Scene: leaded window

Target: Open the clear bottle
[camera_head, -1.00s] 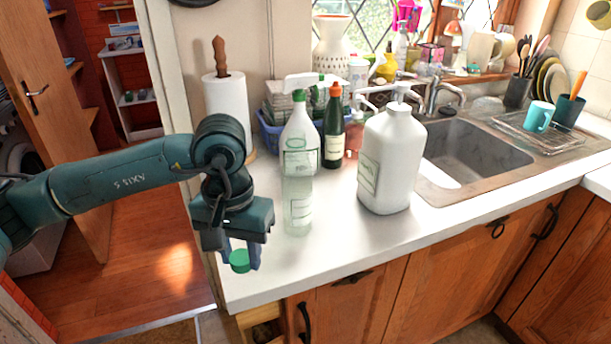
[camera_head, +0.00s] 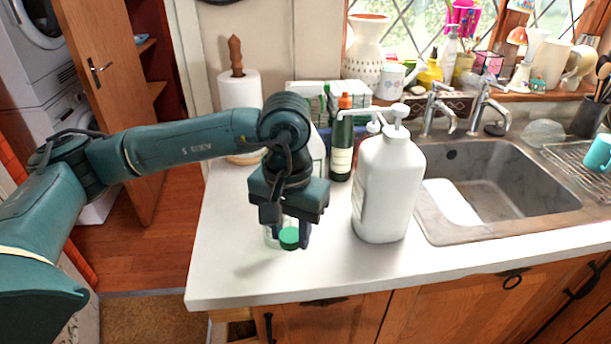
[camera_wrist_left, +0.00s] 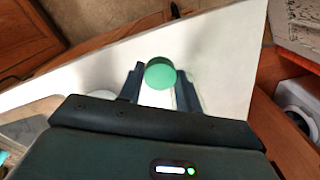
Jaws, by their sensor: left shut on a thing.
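My left gripper (camera_head: 289,236) is shut on a green cap (camera_head: 289,239), held between its fingertips above the front left part of the counter. The wrist view also shows the green cap (camera_wrist_left: 160,74) between the two fingers. The clear bottle (camera_head: 269,236) is mostly hidden behind my left gripper in the head view; only a small see-through part shows left of the cap. Whether the cap touches the counter cannot be told. My right gripper is not in view.
A large white pump jug (camera_head: 388,190) stands close right of my left gripper. A dark green bottle (camera_head: 341,150) with an orange top and a paper roll (camera_head: 240,92) stand behind. The sink (camera_head: 490,185) is right. The counter's front left (camera_head: 225,275) is clear.

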